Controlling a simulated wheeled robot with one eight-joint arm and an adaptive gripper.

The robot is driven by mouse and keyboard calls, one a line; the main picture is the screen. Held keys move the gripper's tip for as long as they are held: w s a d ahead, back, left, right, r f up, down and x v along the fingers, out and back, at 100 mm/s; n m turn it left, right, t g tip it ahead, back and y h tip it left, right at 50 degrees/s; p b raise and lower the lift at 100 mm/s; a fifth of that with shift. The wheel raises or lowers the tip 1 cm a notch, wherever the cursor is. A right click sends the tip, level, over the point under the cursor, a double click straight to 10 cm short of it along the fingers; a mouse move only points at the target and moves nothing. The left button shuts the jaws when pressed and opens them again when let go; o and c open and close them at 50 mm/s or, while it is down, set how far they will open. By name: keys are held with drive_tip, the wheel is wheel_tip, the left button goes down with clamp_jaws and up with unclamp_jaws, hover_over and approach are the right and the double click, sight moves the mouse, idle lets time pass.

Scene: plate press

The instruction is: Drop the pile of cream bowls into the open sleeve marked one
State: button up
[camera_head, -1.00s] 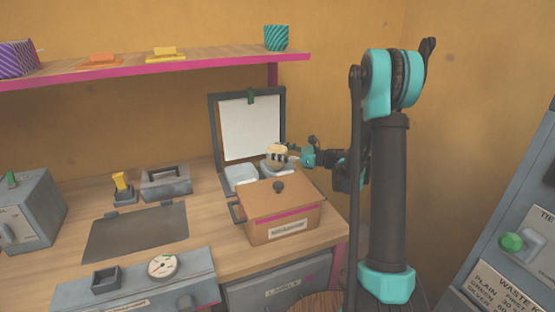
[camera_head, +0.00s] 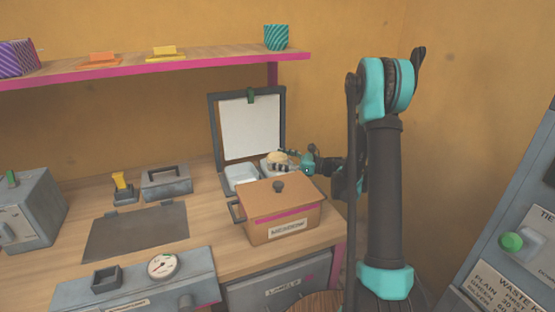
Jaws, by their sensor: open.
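The pile of cream bowls (camera_head: 278,157) stands low in the right-hand grey opening behind the lidded box, with its cream top showing above the rim. My gripper (camera_head: 289,163) is at the pile's right side, with its dark fingers open close by it. I cannot tell whether the fingers still touch the bowls. The left-hand sleeve (camera_head: 241,177) beside it is pale inside and looks empty. The raised lid (camera_head: 251,127) with a white panel stands open behind both. No sleeve number is readable.
A brown box (camera_head: 280,210) with a dark knob stands in front of the sleeves and hides their lower parts. A pink-edged shelf (camera_head: 150,68) hangs above on the left. A dark flat plate (camera_head: 136,232) lies on the wooden table.

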drive_tip(key=shift+r, duration=0.1)
drive_tip(key=shift+d, duration=0.3)
drive_tip(key=v, duration=1.1)
drive_tip(key=shift+s+d, duration=0.1)
drive_tip(key=shift+d, duration=0.1)
drive_tip(key=shift+r, duration=0.15)
